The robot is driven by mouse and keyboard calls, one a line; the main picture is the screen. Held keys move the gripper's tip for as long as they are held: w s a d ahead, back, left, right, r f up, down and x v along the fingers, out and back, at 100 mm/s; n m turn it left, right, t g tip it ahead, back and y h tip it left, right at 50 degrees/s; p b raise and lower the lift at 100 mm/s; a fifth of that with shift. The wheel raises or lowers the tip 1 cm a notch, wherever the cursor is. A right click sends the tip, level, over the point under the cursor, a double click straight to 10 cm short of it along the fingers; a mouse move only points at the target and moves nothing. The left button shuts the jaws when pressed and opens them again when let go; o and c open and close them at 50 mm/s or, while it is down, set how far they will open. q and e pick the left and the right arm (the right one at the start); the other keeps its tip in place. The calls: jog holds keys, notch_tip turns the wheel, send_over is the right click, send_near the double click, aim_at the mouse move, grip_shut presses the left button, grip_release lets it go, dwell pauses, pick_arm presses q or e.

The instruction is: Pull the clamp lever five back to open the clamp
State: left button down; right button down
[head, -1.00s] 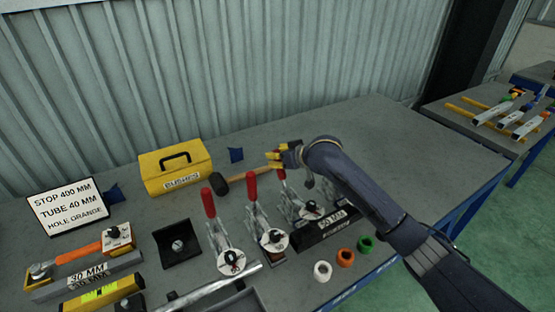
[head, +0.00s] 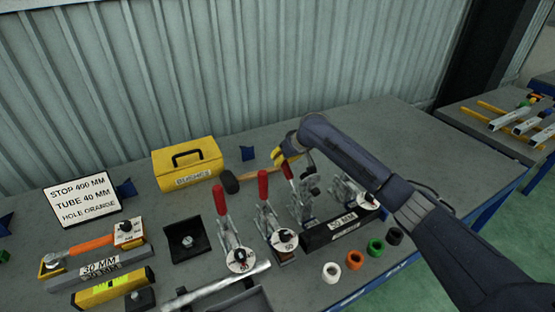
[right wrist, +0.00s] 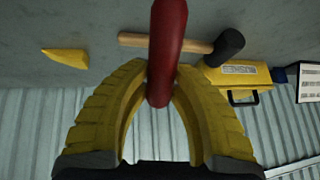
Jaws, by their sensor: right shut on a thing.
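Several toggle clamps stand in a row on the grey bench, and three red lever handles show in the head view: left (head: 221,201), middle (head: 263,185) and right (head: 287,170). I cannot read which is lever five. My right gripper (head: 284,152) is at the top of the right handle. In the right wrist view a red handle (right wrist: 168,45) stands between the yellow fingers of the right gripper (right wrist: 160,85), which is shut on it. My arm hides part of the clamps (head: 345,190) further right. My left gripper is not in view.
A black-headed hammer (head: 231,182) and yellow bushes box (head: 188,164) lie behind the clamps. A black 50 MM block (head: 343,227) and coloured bushings (head: 376,247) are in front. A sign (head: 82,201) and a tray (head: 187,242) are at left.

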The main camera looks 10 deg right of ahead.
jog(key=shift+f, duration=0.1)
jog(key=c, duration=1.1)
grip_release()
jog(key=shift+c, duration=0.2)
jog(key=v, duration=1.2)
jog(key=shift+w, duration=0.1)
